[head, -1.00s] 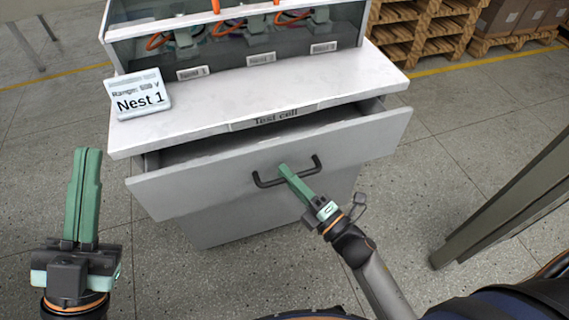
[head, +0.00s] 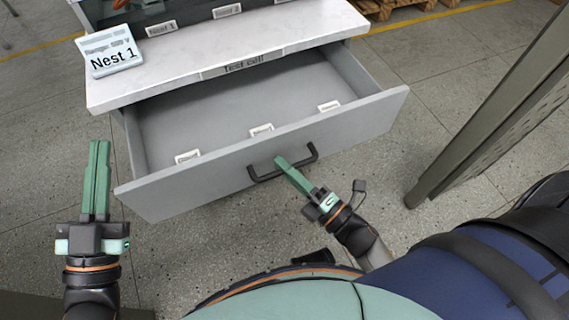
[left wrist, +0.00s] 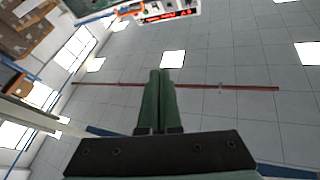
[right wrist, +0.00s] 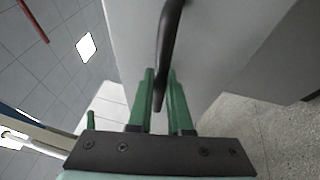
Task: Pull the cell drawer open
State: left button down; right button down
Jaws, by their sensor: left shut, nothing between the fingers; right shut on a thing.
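The grey cell drawer (head: 350,129) stands well out from under the white worktop labelled Test cell (head: 243,65) in the head view. Its inside shows, with several small white labels along the inner side of the front panel. The black bar handle (head: 312,156) is on the drawer front. My right gripper (head: 284,163) is shut on the handle; in the right wrist view the handle (right wrist: 172,45) runs between the green fingers. My left gripper (head: 99,146) is shut and empty, pointing up, left of the drawer and apart from it.
A dark metal frame (head: 490,120) rises at the right, near my body. Wooden pallets (head: 400,8) lie at the back. Speckled floor is clear between drawer and frame.

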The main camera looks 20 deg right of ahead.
jog(key=c, duration=1.1)
grip_release()
